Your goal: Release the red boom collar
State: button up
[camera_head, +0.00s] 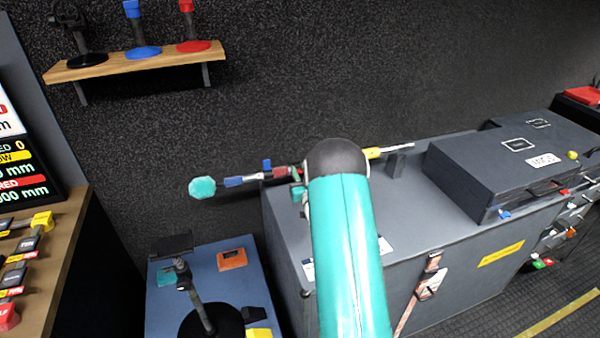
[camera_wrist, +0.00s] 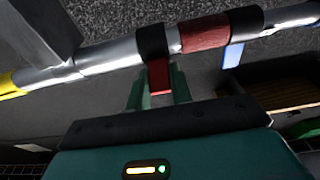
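The boom pole runs across the wrist view (camera_wrist: 108,57) and, in the head view, sticks out left past the dark cabinet to a teal end (camera_head: 202,187). The red boom collar is a black ring (camera_wrist: 152,42) with a red lever (camera_wrist: 159,78) hanging below it. My gripper (camera_wrist: 159,90) has its teal fingers on both sides of this red lever, close against it. In the head view my gripper (camera_head: 298,189) is mostly hidden behind my teal arm. A red band (camera_wrist: 205,33) and a black collar with a blue lever (camera_wrist: 232,55) sit to the right on the pole.
The dark cabinet (camera_head: 285,225) stands under the boom, with a grey case (camera_head: 490,165) on top. A grey post (camera_wrist: 45,28) stands close by the pole. A blue-topped table (camera_head: 225,290) with a stand is lower left. A wooden shelf (camera_head: 130,65) hangs on the wall.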

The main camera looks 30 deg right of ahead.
jog(key=o, duration=0.4)
jog(key=shift+o, duration=0.2)
jog(key=v, duration=1.3)
jog(key=shift+s, duration=0.45)
jog(key=shift+a, duration=0.1)
